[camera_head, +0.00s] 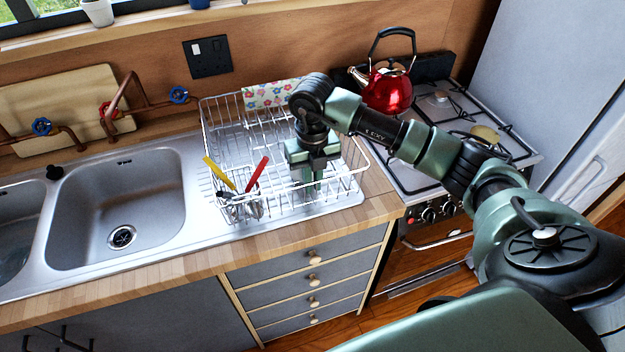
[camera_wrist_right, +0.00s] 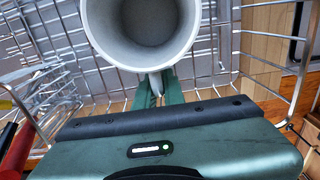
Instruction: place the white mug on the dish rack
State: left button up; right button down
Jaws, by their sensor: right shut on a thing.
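The white mug (camera_wrist_right: 142,38) shows in the right wrist view, seen into its open mouth, with the rack's wires around and below it. My right gripper (camera_head: 308,188) points down inside the dish rack (camera_head: 345,196), right of its middle. In the right wrist view its green fingers (camera_wrist_right: 158,88) are closed on the mug at its near side, apparently at the handle. The mug is hidden behind my gripper in the head view. I cannot tell whether its base touches the rack. My left gripper is not in view.
Yellow- and red-handled utensils (camera_head: 256,174) stand in a holder at the rack's front left. A floral cloth (camera_head: 270,95) hangs at the back. The metal sink (camera_head: 120,205) lies left. A red kettle (camera_head: 388,90) stands on the stove to the right, close to my arm.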

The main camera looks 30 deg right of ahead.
jog(key=shift+f, duration=0.2)
jog(key=c, duration=1.5)
grip_release()
jog(key=shift+r, duration=0.15)
jog(key=shift+r, duration=0.2)
notch_tip(320, 180, up, 11)
jog(key=shift+f+b, duration=0.1)
jog(key=shift+b, duration=1.1)
jog(key=shift+r, duration=0.5)
